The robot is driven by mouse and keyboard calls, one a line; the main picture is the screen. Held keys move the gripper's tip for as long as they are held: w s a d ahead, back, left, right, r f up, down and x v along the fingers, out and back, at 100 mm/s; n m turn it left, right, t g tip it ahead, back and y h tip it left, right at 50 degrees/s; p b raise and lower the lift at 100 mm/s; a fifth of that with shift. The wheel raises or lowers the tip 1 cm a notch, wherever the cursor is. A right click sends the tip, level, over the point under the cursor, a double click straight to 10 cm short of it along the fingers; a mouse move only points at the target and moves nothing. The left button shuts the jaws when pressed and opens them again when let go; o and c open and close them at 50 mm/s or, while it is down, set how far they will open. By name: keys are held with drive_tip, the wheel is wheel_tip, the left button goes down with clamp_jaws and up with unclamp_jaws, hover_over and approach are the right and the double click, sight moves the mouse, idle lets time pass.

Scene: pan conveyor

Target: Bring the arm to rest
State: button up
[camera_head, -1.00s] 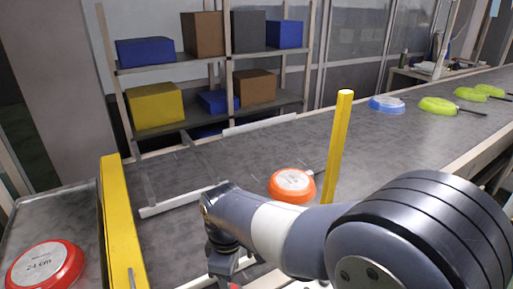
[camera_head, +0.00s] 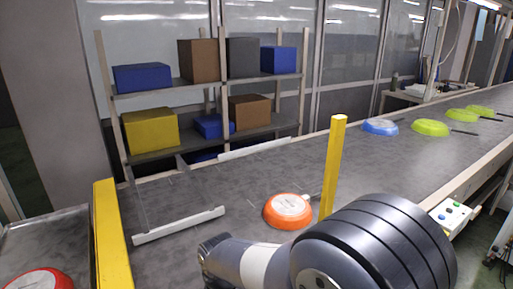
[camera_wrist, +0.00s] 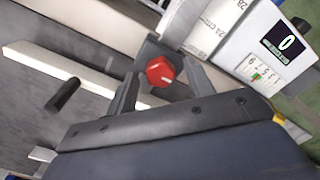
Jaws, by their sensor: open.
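My gripper (camera_wrist: 161,70) is open in the wrist view, its two grey fingers spread apart. A red knob (camera_wrist: 160,72) shows in the gap between them; I cannot tell how far beyond the fingertips it is. In the head view my arm reaches in from the lower right, and the gripper is below the picture edge. An orange pan (camera_head: 288,211) lies on the grey conveyor (camera_head: 220,190), just beyond my arm.
A yellow post (camera_head: 333,168) stands right of the orange pan, another yellow post (camera_head: 112,240) at left. A red pan (camera_head: 40,280) is at the lower left. Blue (camera_head: 381,127) and green pans (camera_head: 430,128) sit farther along. The wrist view shows a white box (camera_wrist: 240,40) with a display.

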wheel_tip(320, 180, up, 11)
wheel_tip(320, 180, down, 11)
drive_tip(key=shift+r, duration=0.1)
drive_tip(key=shift+f, duration=0.2)
drive_tip(key=m+b, duration=0.1)
drive_tip(key=m, duration=0.3)
drive_tip(key=shift+r, duration=0.1)
drive_tip(key=m+b, duration=0.1)
drive_tip(key=m, duration=0.4)
drive_tip(key=m+b, duration=0.1)
drive_tip(key=m, duration=0.3)
drive_tip(key=shift+m, duration=0.4)
drive_tip(key=m+b, duration=0.1)
drive_tip(key=m, duration=0.3)
drive_tip(key=shift+b, duration=0.35)
drive_tip(key=shift+r+m, duration=0.3)
drive_tip(key=shift+r, duration=0.65)
